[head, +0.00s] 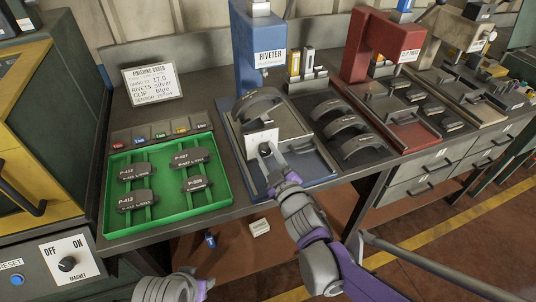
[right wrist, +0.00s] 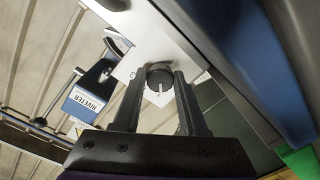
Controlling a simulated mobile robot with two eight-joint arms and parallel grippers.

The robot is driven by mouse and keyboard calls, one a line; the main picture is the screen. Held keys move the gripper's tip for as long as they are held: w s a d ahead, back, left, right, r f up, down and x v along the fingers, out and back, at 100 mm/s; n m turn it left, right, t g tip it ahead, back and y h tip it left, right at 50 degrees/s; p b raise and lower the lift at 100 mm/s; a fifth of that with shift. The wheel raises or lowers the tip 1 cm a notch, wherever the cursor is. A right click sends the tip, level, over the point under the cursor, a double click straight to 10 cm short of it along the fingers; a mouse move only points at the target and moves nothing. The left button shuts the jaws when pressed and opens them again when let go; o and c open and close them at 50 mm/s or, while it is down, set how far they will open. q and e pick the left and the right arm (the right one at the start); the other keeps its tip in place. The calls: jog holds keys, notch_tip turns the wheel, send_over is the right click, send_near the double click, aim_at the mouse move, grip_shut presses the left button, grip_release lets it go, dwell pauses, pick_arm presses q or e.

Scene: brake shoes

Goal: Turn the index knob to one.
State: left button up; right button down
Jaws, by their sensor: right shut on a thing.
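The index knob (head: 264,150) is a dark round knob on a white plate (head: 253,139) at the front of the blue riveter (head: 262,65). In the right wrist view the knob (right wrist: 159,75) sits between my two fingers and carries a pale pointer mark. My right gripper (head: 272,168) is shut on the knob; it also shows in the right wrist view (right wrist: 160,95). The plate's markings are too small to read. Part of my left arm shows at the bottom left, with its fingers out of the picture.
A green tray (head: 222,203) with several labelled dark pads lies left of the riveter. A curved brake shoe (head: 259,103) sits on the riveter. More shoes (head: 346,124) lie to its right, before the red clip press (head: 385,45). An order sign (head: 152,84) stands behind.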

jog(key=shift+c, duration=2.2)
grip_release()
jog(key=v, duration=1.1)
jog(key=shift+w+a+r, duration=0.1)
